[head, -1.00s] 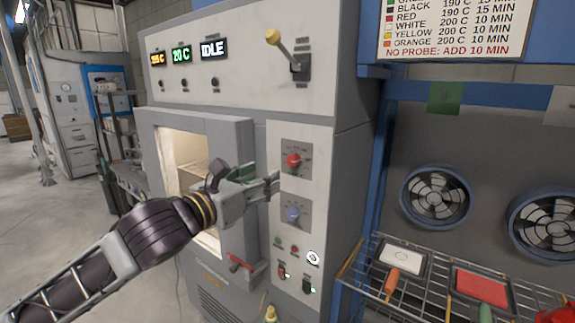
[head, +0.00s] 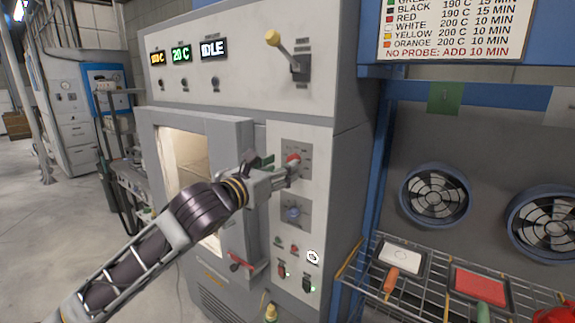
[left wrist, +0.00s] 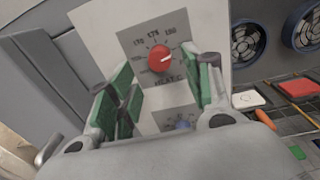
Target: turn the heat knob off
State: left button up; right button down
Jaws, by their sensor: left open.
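The red round knob (head: 292,158) sits on a grey dial plate on the oven's control panel. In the left wrist view the red knob (left wrist: 160,58) shows a white pointer line and numbers around it. My left gripper (head: 288,175) is in front of the panel and partly covers the lower part of the knob in the head view. In the left wrist view its green-padded fingers (left wrist: 166,80) are spread apart, with the knob seen between them and not gripped. Whether they touch the panel I cannot tell. My right gripper is not in view.
A blue knob (head: 293,213) sits below the red one, with small buttons and switches lower down. A yellow-knobbed lever (head: 273,38) is above. The oven door (head: 232,180) stands at the left. A wire rack (head: 430,270) with trays is at the right.

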pick_arm(q)
jog(key=shift+x, duration=1.85)
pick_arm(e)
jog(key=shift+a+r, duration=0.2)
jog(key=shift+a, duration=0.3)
pick_arm(q)
jog(key=c, duration=0.9)
jog(key=shift+c, duration=0.5)
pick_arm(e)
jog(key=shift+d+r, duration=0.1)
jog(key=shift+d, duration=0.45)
pick_arm(q)
jog(key=shift+p, duration=0.4)
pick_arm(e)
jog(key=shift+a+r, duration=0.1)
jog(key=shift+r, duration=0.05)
